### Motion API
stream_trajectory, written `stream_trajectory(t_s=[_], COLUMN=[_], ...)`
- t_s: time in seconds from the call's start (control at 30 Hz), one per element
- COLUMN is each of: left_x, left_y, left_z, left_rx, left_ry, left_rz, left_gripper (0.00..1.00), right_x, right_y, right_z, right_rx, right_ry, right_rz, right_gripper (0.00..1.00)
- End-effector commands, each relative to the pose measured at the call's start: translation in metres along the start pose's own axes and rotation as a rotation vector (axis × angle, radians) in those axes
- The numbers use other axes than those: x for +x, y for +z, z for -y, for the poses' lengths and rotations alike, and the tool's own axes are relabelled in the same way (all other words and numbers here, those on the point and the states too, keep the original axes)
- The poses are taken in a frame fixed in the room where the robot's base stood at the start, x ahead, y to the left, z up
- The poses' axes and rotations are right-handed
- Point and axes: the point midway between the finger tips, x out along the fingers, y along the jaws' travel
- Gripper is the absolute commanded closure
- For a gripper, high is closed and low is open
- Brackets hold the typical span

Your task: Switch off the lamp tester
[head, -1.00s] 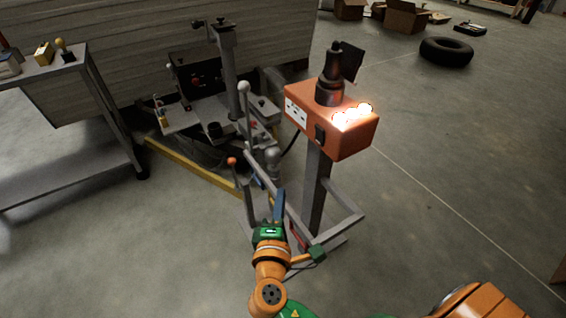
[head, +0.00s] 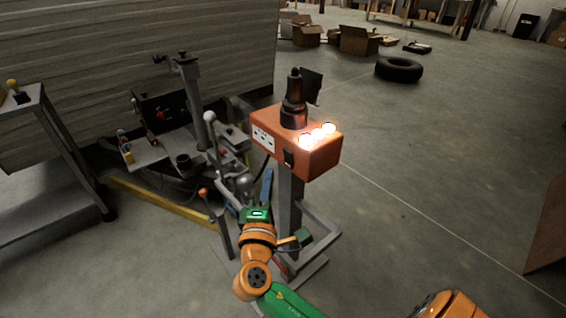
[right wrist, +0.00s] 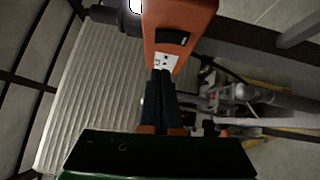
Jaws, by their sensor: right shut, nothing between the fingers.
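The lamp tester is an orange box (head: 313,160) on a grey post, with several bright lamps (head: 318,135) lit on top. A black switch (head: 289,157) sits on its front, beside white sockets (head: 263,139). In the right wrist view the switch (right wrist: 172,37) lies above the white sockets (right wrist: 166,62). My right gripper (head: 267,174) is shut and empty, with its blue fingers pointing up, below and left of the switch. In the right wrist view its fingertips (right wrist: 160,73) overlap the socket's lower edge; contact cannot be told. My left gripper is out of view.
A lever with an orange knob (head: 203,192) and a grey machine (head: 184,160) stand left of the tester. A grey table (head: 45,120) is at the far left. A tyre (head: 399,69) lies behind.

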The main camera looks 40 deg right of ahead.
Motion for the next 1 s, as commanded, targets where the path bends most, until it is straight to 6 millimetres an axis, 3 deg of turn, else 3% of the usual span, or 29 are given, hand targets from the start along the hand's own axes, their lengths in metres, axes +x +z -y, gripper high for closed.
stream_trajectory(t_s=[0.1,0.3,0.73,0.87,1.0], left_x=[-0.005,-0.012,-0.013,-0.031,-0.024], left_y=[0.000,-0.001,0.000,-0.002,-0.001], left_z=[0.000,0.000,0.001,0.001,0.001], left_rx=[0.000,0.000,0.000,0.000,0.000], left_ry=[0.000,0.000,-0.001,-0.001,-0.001], left_rz=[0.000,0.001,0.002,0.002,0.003], left_gripper=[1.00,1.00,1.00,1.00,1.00], right_x=[0.024,0.042,0.047,0.052,0.051], right_y=[0.003,0.023,0.028,0.033,0.032], right_z=[-0.003,-0.001,0.000,-0.007,-0.001], right_rx=[-0.002,-0.003,0.000,0.042,0.039], right_ry=[0.002,0.001,-0.001,-0.046,-0.042], right_rz=[0.002,0.000,-0.001,0.000,-0.001], right_gripper=[1.00,1.00,1.00,1.00,1.00])
